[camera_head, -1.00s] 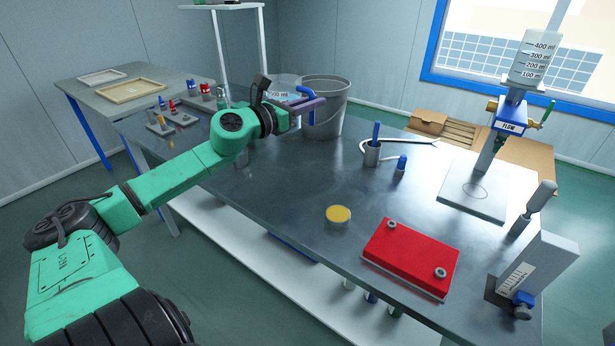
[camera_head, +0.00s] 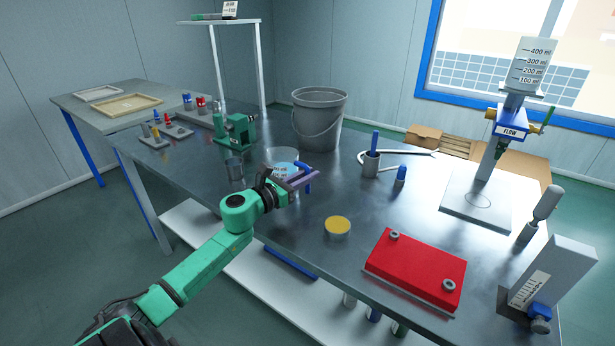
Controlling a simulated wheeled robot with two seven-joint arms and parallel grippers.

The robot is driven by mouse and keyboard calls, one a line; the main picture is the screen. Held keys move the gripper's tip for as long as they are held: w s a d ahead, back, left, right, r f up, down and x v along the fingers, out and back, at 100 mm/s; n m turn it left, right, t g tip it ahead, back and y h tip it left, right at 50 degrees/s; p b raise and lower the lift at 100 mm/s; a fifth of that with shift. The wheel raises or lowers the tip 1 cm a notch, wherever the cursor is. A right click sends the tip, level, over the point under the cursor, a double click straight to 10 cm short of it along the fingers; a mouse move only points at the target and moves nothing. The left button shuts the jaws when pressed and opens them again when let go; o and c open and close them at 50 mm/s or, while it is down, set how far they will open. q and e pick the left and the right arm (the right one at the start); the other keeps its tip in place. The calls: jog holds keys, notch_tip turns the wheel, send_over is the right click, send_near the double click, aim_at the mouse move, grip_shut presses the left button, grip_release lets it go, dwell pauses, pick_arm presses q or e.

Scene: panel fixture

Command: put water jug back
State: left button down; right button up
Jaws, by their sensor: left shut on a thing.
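The water jug (camera_head: 284,168) is clear, with bluish water inside and a blue handle. It is over the near-left part of the metal table, in front of the grey bucket. My left gripper (camera_head: 303,178) is shut on the jug's blue handle, on the jug's right side. The gripper and wrist hide the lower part of the jug, so I cannot tell whether its base touches the table. My right gripper is not in view.
The bucket (camera_head: 318,120) stands behind the jug. The table (camera_head: 300,228) is bare before the dish.

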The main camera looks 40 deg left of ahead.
pick_arm(q)
jog(key=shift+f, duration=0.1)
jog(key=c, duration=0.8)
grip_release()
jog(key=shift+c, duration=0.2)
jog(key=s, duration=0.4)
jog(key=s+a, duration=0.1)
jog(key=s, duration=0.3)
jog(key=s+a+b, duration=0.1)
jog(key=s, duration=0.3)
jog(key=shift+r, duration=0.2)
jog(key=shift+f, duration=0.1)
